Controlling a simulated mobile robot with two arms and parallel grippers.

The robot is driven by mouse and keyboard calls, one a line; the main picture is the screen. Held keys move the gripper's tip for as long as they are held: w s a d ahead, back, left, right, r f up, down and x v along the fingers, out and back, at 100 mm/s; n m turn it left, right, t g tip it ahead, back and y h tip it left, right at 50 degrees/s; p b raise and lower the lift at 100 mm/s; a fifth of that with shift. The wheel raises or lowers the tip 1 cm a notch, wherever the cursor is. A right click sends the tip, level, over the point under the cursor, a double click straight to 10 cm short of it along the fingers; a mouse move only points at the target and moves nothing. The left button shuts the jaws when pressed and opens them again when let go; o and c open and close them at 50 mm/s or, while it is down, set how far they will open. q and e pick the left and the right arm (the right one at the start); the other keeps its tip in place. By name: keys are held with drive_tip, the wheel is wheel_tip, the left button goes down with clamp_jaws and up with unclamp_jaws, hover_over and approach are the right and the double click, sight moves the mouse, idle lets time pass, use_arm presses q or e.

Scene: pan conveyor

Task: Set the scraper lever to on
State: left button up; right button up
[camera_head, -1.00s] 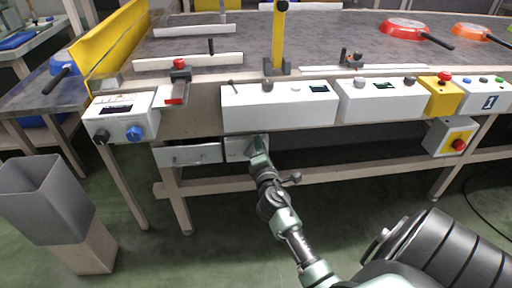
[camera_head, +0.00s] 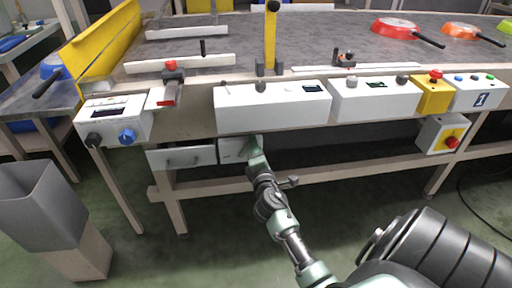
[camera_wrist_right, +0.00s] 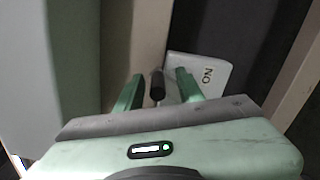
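The scraper lever's black handle (camera_wrist_right: 157,85) shows in the right wrist view, between the two fingers of my right gripper (camera_wrist_right: 160,92). The fingers stand apart, with visible room on both sides of the handle. A white plate (camera_wrist_right: 210,69) marked ON, its letters turned in the picture, lies behind the right finger. In the head view my right gripper (camera_head: 256,150) is at the white panel (camera_head: 230,153) under the table's front edge and hides part of it. The lever itself cannot be made out there. My left gripper is not in view.
White control boxes (camera_head: 272,107) line the table edge above my gripper. A drawer front (camera_head: 182,158) is just left of the panel. A wooden rail (camera_head: 330,174) runs below. A grey bin (camera_head: 42,203) stands at left. Red and orange pans (camera_head: 394,26) are on the table.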

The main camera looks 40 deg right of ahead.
drive_tip(key=shift+a, duration=0.1)
drive_tip(key=v, duration=0.7)
drive_tip(key=shift+s, duration=0.4)
drive_tip(key=shift+a, duration=0.15)
